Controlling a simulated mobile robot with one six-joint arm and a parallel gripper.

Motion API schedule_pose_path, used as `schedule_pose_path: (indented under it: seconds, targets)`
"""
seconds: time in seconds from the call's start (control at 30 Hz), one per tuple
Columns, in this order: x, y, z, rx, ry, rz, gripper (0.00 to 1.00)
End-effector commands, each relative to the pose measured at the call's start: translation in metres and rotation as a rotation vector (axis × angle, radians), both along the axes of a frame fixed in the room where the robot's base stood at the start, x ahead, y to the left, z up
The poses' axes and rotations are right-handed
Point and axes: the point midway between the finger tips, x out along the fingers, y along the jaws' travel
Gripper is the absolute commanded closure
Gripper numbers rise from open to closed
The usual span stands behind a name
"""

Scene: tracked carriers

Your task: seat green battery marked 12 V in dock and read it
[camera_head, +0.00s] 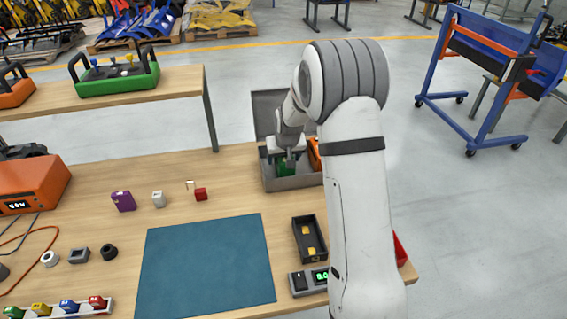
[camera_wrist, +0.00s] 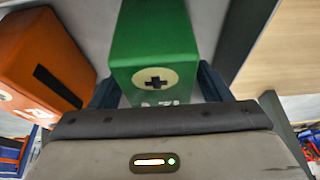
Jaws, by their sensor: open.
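A green battery (camera_head: 285,168) stands in a grey open box (camera_head: 295,183) at the back right of the table. In the wrist view the green battery (camera_wrist: 150,35) shows a plus mark and partly hidden, upside-down lettering that looks like 12 V. My gripper (camera_wrist: 157,92) is open, with one dark finger on each side of the battery; whether they touch it I cannot tell. A black dock-like tray (camera_head: 300,228) with yellow pieces inside lies empty of any battery. Beside it is a small meter (camera_head: 299,284) with a lit green display.
An orange battery (camera_wrist: 40,65) stands beside the green one; it also shows in the head view (camera_head: 314,153). The box's raised lid (camera_head: 268,108) is behind. A blue mat (camera_head: 205,265) lies left of the dock. Small blocks (camera_head: 123,201) and an orange unit (camera_head: 32,185) are further left.

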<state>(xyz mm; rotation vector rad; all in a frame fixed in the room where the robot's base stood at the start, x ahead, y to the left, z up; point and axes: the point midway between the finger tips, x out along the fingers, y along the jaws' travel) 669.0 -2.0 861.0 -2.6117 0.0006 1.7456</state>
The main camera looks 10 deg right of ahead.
Motion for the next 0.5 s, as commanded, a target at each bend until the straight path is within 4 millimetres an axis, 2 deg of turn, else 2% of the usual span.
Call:
schedule_pose_path:
  seconds: [0.1, 0.5]
  targets:
    - [0.0001, 0.0002, 0.0003, 0.000, 0.000, 0.000, 0.29]
    - [0.0000, 0.0006, 0.0002, 0.000, 0.000, 0.001, 0.62]
